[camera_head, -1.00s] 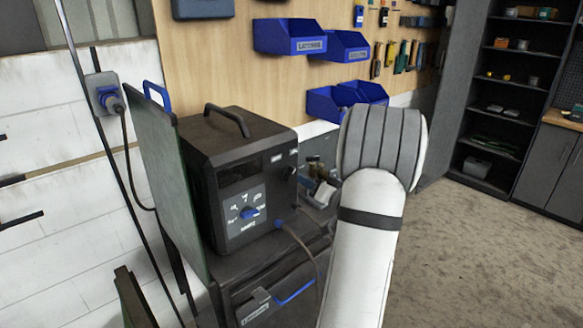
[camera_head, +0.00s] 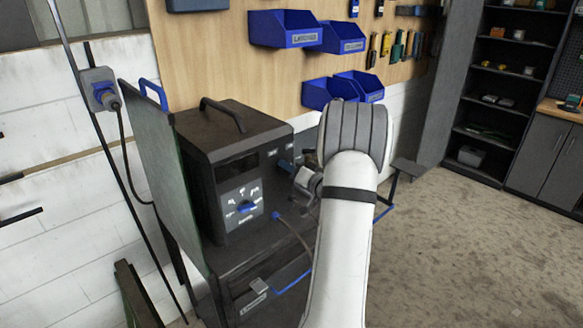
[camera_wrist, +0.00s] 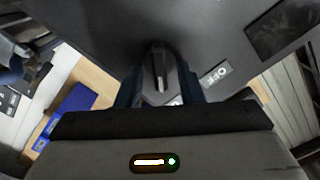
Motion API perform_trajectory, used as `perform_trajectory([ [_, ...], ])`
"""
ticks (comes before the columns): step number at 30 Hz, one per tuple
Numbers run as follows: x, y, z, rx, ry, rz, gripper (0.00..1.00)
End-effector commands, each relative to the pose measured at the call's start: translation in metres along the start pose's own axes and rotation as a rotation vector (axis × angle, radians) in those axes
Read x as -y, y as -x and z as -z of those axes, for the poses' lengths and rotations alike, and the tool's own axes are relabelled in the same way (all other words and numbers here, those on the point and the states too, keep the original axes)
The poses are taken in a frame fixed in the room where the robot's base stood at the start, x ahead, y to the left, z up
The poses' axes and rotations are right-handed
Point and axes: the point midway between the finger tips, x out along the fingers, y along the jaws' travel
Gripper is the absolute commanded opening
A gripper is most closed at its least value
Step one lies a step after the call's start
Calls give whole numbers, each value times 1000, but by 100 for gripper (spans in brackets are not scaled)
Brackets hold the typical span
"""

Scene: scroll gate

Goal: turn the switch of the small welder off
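The small welder (camera_head: 235,150) is a dark box with a top handle, on a dark cart left of my arm in the head view. Its front carries a blue dial (camera_head: 247,207) in a grey panel. In the wrist view, the black switch (camera_wrist: 157,68) with a light mark stands between the two fingers of my gripper (camera_wrist: 160,88). The fingers are apart, one on each side of it; contact is not clear. An OFF label (camera_wrist: 217,74) is right of the switch. Another label is mostly hidden by the gripper. In the head view, my gripper (camera_head: 288,168) is at the welder's upper right front.
A green panel (camera_head: 160,180) stands along the welder's left side. A cable hangs from the welder's lower front. Blue bins (camera_head: 285,30) hang on the wooden wall behind. Dark shelves (camera_head: 500,90) stand at the right. The floor (camera_head: 450,250) at the right is clear.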

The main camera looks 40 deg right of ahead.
Motion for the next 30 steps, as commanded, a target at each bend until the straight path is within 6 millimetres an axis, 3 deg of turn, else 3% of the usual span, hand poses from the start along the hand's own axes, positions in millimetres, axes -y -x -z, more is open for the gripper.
perform_trajectory([
  [13,0,0,0,1,0,0,0],
  [17,-7,0,5,0,2,0,0],
  [30,-2,0,-4,-1,115,0,0],
])
